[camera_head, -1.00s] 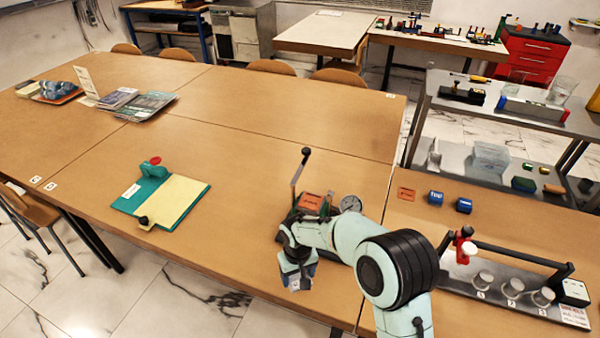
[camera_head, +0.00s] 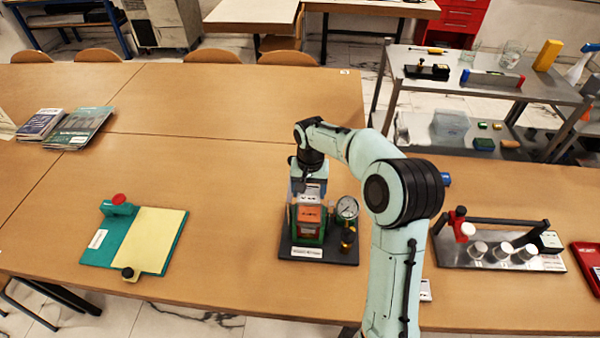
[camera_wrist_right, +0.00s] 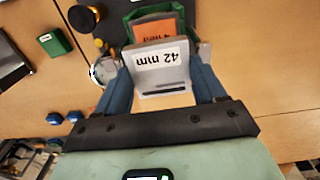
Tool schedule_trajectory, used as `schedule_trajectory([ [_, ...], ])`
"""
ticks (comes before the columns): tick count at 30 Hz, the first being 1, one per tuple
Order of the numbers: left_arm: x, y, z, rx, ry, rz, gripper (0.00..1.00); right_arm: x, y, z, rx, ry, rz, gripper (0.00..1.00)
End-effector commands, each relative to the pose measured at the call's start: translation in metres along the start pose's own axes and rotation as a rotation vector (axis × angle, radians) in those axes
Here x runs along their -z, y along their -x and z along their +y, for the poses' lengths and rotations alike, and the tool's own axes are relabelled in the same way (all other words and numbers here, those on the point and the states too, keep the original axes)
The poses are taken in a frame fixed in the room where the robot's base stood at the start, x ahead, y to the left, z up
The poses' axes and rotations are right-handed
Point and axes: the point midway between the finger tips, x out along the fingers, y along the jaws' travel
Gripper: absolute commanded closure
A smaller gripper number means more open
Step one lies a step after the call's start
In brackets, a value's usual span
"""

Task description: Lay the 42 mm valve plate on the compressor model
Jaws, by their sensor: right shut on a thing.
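The compressor model (camera_head: 308,224) is a green and orange block on a dark base at the middle of the table, with a round gauge (camera_head: 346,208) at its right. My right gripper (camera_head: 309,187) is at the model's upper part in the head view. In the right wrist view its blue fingers (camera_wrist_right: 163,82) are shut on a grey plate marked 42 mm (camera_wrist_right: 158,56), the valve plate. The plate overlaps the model's green and orange body (camera_wrist_right: 153,27) there; I cannot tell whether they touch. My left gripper is not in view.
A green board with a yellow pad (camera_head: 150,240) lies left of the model. A rig with several white cups (camera_head: 502,250) stands to the right, beside a red tray (camera_head: 588,258). Magazines (camera_head: 78,127) lie at the left. The table behind the model is mostly clear.

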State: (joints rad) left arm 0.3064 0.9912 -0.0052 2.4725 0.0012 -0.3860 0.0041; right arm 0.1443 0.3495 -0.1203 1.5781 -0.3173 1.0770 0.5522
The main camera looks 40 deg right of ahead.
Motion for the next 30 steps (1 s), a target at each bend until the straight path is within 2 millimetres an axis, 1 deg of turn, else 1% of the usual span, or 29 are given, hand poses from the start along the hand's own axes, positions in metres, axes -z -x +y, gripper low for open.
schedule_trajectory([
  [2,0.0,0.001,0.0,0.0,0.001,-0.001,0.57,0.001,0.001,0.003,0.0,-0.015,-0.001,0.66],
  [5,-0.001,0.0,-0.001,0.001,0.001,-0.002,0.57,0.001,-0.006,0.004,-0.002,-0.018,-0.003,0.66],
  [10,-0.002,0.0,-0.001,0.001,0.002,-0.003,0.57,0.0,-0.024,0.004,-0.002,-0.016,-0.005,0.66],
  [12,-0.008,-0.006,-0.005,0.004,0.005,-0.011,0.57,-0.001,-0.034,0.004,-0.003,-0.015,-0.005,0.66],
  [18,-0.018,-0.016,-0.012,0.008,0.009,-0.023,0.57,-0.001,-0.055,0.005,-0.003,-0.015,-0.005,0.66],
  [24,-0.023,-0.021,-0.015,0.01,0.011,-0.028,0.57,0.0,-0.065,0.004,-0.001,-0.015,-0.002,0.66],
  [30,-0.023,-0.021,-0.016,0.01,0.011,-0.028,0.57,0.001,-0.067,0.003,0.0,-0.014,0.0,0.66],
])
